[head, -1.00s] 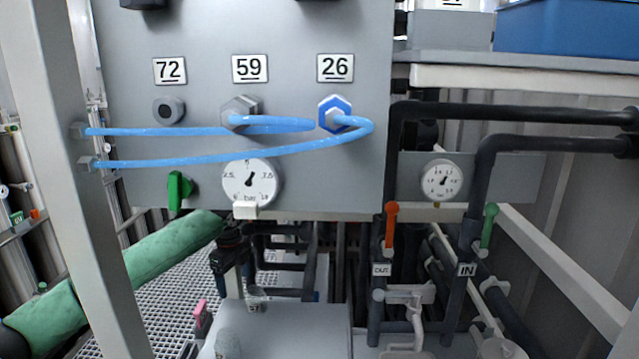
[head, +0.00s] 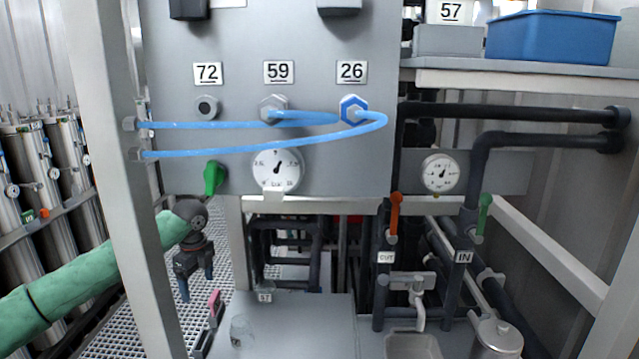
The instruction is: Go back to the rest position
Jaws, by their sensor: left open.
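My left gripper (head: 198,284) hangs pointing down at the end of my green-sleeved left arm, which comes in from the left. It is open and empty, left of the low grey table and below the panel. My right gripper is not in view. The panel (head: 330,170) carries ports labelled 72, 59 and 26. Blue hoses (head: 240,142) run from ports 59 and 26 to fittings on the left post. A green valve handle (head: 213,178) sits under port 72, beside a round pressure gauge (head: 277,168).
The left post (head: 122,150) stands close to my left arm. The grey table (head: 290,325) holds a clear glass (head: 241,331); a pink-handled item (head: 214,305) is at its left edge. Black pipes with an orange handle (head: 395,212) and a green handle (head: 485,213) stand right. A blue bin (head: 550,38) sits on a shelf.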

